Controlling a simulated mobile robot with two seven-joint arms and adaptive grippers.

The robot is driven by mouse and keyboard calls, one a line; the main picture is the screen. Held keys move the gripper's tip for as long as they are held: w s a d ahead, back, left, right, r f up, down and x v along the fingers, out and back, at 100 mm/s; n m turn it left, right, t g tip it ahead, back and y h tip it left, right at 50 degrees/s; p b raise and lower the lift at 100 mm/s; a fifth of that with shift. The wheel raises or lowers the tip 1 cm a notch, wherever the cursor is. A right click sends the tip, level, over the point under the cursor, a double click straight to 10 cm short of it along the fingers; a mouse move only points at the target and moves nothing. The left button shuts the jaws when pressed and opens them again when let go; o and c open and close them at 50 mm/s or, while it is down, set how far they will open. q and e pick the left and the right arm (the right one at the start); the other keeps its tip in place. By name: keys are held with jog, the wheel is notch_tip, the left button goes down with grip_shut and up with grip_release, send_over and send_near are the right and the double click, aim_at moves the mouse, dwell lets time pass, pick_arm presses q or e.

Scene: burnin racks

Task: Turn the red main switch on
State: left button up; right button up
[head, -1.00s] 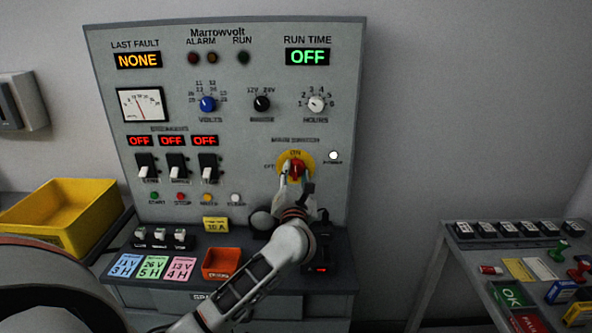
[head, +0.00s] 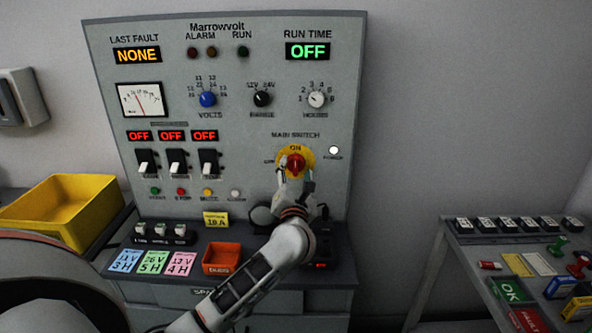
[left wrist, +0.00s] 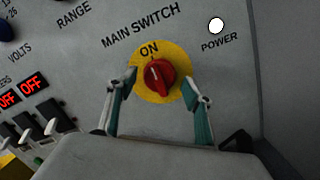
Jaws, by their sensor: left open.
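The red main switch (head: 293,162) is a rotary knob on a yellow round plate (head: 308,157) on the grey panel. In the left wrist view the knob (left wrist: 159,76) has its ridge pointing up, roughly toward the ON mark (left wrist: 149,49). My left gripper (head: 294,178) is open in front of the plate, just below the knob in the head view. In the left wrist view its two fingers (left wrist: 159,88) stand either side of the knob, apart from it. The OFF mark at the plate's left is small and blurred. My right gripper is not in view.
A white POWER lamp (head: 333,150) sits right of the switch. Left are breaker switches (head: 177,161) under red OFF displays; above are the knobs. An orange bin (head: 222,259) and coloured cards stand on the ledge. A side table (head: 455,240) is at right.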

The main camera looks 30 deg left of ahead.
pick_arm(q)
jog(key=v, duration=1.1)
